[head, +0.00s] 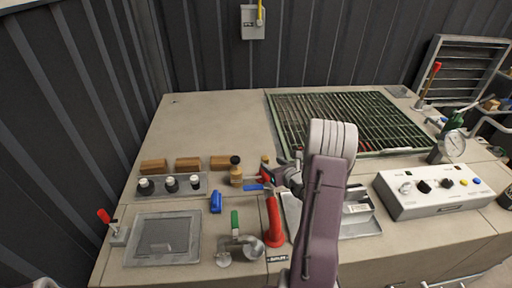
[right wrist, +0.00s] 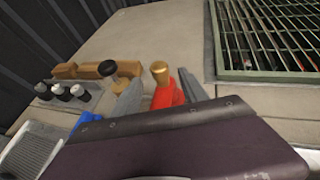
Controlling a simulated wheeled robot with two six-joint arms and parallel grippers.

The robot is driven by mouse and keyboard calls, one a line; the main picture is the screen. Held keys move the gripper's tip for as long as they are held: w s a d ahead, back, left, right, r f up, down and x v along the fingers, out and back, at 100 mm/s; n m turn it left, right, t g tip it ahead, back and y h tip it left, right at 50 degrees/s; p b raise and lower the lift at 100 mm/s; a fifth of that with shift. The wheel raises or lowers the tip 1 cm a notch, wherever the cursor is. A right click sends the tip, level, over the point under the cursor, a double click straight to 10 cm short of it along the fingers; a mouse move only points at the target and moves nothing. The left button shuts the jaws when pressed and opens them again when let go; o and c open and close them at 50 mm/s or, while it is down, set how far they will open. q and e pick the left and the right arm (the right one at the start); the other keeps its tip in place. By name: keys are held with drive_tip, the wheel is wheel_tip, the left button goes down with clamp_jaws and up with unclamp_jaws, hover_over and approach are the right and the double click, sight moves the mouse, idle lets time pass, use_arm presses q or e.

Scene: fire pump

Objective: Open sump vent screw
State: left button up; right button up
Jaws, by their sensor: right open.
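A brass knob (head: 265,158) tops a red body (right wrist: 167,96) near the middle of the bench; the brass knob also shows in the right wrist view (right wrist: 160,70). My right gripper (head: 275,173) is open there. In the right wrist view its grey fingers stand on either side of the red body and brass knob; contact cannot be told. A brass fitting with a black top (head: 236,170) stands just left, outside the fingers. No readable label shows which part is the sump vent screw. My forearm hides part of the bench behind it. My left gripper is not in view.
A red curved pipe (head: 273,222), a green-handled valve (head: 235,224) and a blue part (head: 216,202) stand close in front. Black-and-white knobs (head: 171,185) are at left. A green grate (head: 350,115) lies behind; a control box (head: 440,190) is at right.

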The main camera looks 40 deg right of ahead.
sight(266, 158)
drive_tip(key=shift+s+d+r, duration=0.1)
drive_tip(key=shift+s+r, duration=0.05)
drive_tip(key=shift+r, duration=0.05)
drive_tip(key=p+x, duration=0.1)
drive_tip(key=x, duration=0.5)
drive_tip(key=shift+w, duration=0.35)
drive_tip(key=shift+w+f+p, duration=0.1)
drive_tip(key=shift+w+p, duration=0.15)
drive_tip(key=shift+p, duration=0.05)
drive_tip(key=shift+s, duration=0.1)
drive_tip(key=shift+c, duration=0.9)
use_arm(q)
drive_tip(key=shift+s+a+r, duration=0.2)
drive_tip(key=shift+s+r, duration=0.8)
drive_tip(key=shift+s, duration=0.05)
use_arm(e)
drive_tip(key=shift+w, duration=0.2)
clamp_jaws()
